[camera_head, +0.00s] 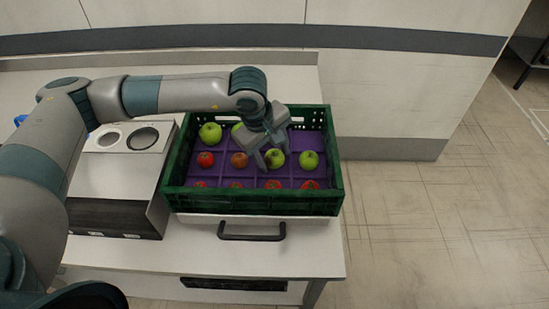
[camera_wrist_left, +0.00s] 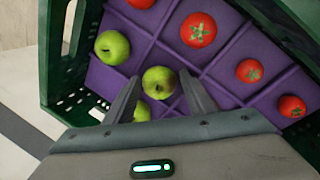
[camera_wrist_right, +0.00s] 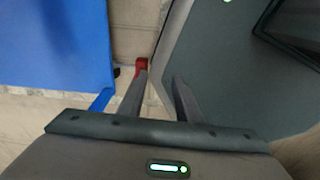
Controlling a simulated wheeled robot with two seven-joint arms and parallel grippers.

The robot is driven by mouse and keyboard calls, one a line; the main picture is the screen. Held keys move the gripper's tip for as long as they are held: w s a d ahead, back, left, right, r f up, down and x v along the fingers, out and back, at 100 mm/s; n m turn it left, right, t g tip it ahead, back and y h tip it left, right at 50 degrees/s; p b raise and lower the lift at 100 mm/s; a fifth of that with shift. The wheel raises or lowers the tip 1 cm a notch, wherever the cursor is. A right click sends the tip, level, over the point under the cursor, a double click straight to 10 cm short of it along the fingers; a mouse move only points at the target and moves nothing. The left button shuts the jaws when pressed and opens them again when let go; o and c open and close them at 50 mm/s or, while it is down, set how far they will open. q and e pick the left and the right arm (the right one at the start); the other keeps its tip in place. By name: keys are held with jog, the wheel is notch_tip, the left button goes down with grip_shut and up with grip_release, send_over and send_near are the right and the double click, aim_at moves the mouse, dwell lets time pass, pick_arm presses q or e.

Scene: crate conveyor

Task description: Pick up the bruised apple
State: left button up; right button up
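The bruised apple (camera_wrist_left: 160,80) is yellow-green with a brownish patch and sits in a compartment of the purple divider. It also shows in the head view (camera_head: 275,159). My left gripper (camera_wrist_left: 162,84) is open and pointed down, with one finger on each side of this apple; I cannot tell whether they touch it. In the head view the left gripper (camera_head: 272,151) partly covers the apple. My right gripper (camera_wrist_right: 158,76) is open and empty, away from the crate.
The green crate (camera_head: 255,203) holds other green apples (camera_head: 309,160) and several red tomatoes (camera_head: 205,160), each in its own compartment. A brownish-orange fruit (camera_head: 239,160) sits left of the bruised apple. A blue panel (camera_wrist_right: 55,45) shows in the right wrist view.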

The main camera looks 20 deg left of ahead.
aim_at(277, 153)
pick_arm(q)
jog(key=c, duration=0.7)
jog(key=shift+r, duration=0.15)
jog(key=shift+r, duration=0.6)
notch_tip(277, 153, up, 3)
jog(key=shift+f, duration=0.2)
jog(key=s+d+r, duration=0.1)
jog(key=d+r, duration=0.1)
jog(key=d, duration=0.1)
jog(key=s+d+r, duration=0.2)
jog(key=d, duration=0.2)
jog(key=s+d+r+b, duration=0.1)
jog(key=s+d+r, duration=0.1)
jog(key=d+r, duration=0.1)
jog(key=shift+d, duration=0.25)
jog(key=shift+s, duration=0.1)
